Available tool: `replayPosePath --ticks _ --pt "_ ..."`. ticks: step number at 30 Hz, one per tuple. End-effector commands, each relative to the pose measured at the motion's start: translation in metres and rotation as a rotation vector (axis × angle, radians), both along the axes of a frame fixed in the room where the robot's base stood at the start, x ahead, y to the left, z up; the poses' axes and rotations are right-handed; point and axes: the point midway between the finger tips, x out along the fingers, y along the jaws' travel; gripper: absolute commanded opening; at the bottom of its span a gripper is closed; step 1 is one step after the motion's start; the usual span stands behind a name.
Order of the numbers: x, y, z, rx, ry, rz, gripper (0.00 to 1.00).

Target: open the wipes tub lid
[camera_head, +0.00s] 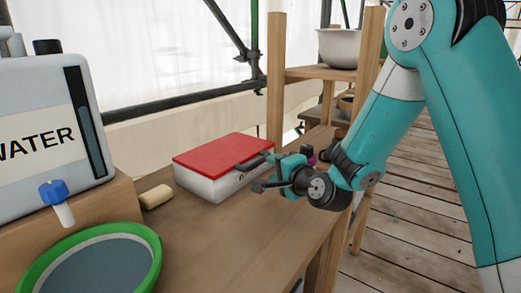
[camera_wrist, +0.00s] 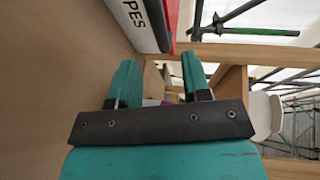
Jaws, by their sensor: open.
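The wipes tub (camera_head: 205,186) is a white box lying on the wooden workbench, with its flat red lid (camera_head: 222,149) down on top. In the wrist view the tub's white side (camera_wrist: 146,22) shows at the top with the letters "PES", and a strip of the red lid (camera_wrist: 172,14) shows beside it. My gripper (camera_head: 258,174) is open at the tub's right front side, near the lid's edge. In the wrist view its two teal fingers (camera_wrist: 160,76) stand apart with nothing held between them. I cannot tell whether a finger touches the tub.
A water container (camera_head: 45,125) with a blue tap stands at the left on a wooden block. A green-rimmed basin (camera_head: 150,238) and a tan roll (camera_head: 156,197) lie left of the tub. A wooden shelf with a metal bowl (camera_head: 340,48) stands behind. The bench front is clear.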

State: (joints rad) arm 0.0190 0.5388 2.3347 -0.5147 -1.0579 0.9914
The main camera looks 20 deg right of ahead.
Motion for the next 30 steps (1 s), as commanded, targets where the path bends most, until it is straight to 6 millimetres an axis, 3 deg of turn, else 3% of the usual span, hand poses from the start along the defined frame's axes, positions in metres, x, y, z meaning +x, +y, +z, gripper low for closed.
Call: replayPosePath --ticks 6,12,24,30 --pt "0.044 0.011 -0.003 -0.002 0.0 0.002 0.44" --pt "0.069 0.016 -0.011 -0.001 -0.001 0.001 0.44" --pt "0.076 0.018 -0.014 0.0 -0.001 0.0 0.44" --pt "0.076 0.018 -0.014 0.0 -0.001 0.0 0.0"
